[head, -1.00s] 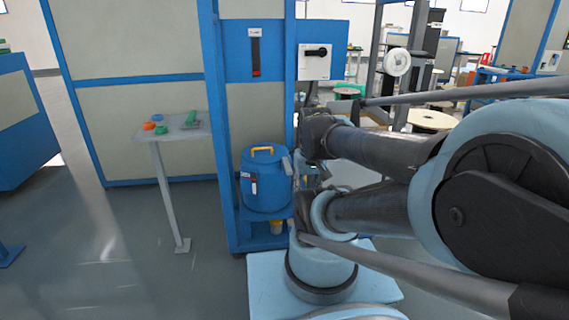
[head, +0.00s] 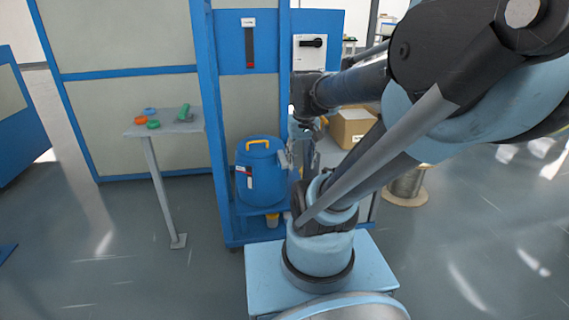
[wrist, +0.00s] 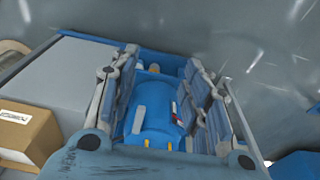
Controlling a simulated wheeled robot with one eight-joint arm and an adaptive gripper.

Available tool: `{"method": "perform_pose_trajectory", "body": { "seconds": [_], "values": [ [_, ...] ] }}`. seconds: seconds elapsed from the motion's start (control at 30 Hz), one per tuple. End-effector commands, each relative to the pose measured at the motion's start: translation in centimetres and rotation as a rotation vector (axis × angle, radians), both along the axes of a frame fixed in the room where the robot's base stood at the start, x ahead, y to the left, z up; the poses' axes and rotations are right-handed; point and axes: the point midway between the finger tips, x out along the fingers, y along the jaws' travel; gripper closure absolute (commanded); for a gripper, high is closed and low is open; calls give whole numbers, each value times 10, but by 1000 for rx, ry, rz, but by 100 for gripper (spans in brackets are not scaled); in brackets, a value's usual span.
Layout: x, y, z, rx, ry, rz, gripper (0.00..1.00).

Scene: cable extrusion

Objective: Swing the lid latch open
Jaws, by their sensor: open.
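The blue drum (head: 262,180) with a yellow handle (head: 257,143) on its lid stands upright on a low blue shelf. In the wrist view the drum (wrist: 160,122) shows between my fingers, and a light grey latch-like piece (wrist: 138,121) lies along its side. In the head view, grey parts at the drum's right edge overlap, so latch and fingers are hard to separate. My gripper (head: 301,153) points down there, partly hidden by my arm. In the wrist view my gripper (wrist: 160,66) is open, with its fingers on both sides of the drum in the picture; contact cannot be told.
A small side table (head: 165,124) with orange and green parts stands at left. A blue frame post (head: 212,120) rises left of the drum. A yellow object (head: 272,219) sits under the shelf. A cardboard box (head: 352,126) and cable spool (head: 407,187) are at right. Left floor is clear.

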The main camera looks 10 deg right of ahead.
Motion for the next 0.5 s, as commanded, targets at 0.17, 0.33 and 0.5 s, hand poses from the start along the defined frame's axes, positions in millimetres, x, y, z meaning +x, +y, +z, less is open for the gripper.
{"method": "perform_pose_trajectory", "body": {
  "seconds": [0.17,0.33,0.5],
  "values": [
    [42,0,19,1,25,-3,57],
    [84,0,31,1,49,-6,57],
    [128,0,36,1,71,-9,57]
  ]
}}
